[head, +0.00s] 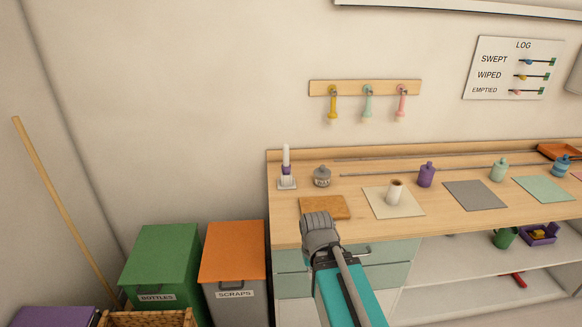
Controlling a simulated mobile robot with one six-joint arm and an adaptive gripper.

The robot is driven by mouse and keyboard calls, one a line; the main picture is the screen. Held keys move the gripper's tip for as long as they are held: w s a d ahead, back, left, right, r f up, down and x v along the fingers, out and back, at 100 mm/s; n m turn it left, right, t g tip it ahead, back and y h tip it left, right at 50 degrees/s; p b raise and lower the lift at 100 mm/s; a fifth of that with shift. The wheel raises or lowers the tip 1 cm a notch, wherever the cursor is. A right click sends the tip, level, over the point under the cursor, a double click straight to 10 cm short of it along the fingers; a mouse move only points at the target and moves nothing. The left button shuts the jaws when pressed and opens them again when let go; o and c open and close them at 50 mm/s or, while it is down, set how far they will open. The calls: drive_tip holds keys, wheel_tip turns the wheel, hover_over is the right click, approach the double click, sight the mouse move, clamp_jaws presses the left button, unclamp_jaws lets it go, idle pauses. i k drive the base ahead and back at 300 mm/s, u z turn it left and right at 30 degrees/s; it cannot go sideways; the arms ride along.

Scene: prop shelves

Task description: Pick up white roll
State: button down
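The white roll (394,196) is a short white cylinder with a brown top opening. It stands upright on a cream mat (411,210) on the wooden counter. My gripper (317,219) is grey, at the counter's front edge, below and left of the roll in the picture and apart from it. It appears just in front of a brown board (324,204), partly overlapping it in view. Its fingers are seen from behind, so their opening is unclear. No held object is visible.
A grey jar (321,176) and a white upright item on a stand (287,182) are at the counter's back left. A purple bottle (426,175) stands right of the roll. A grey mat (475,196) lies empty. Green (163,262) and orange-lidded (233,248) bins stand left.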

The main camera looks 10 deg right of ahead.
sight(395, 187)
drive_tip(key=k, duration=0.5)
drive_tip(key=z, duration=0.7)
drive_tip(key=i, duration=0.8)
drive_tip(key=u, duration=0.05)
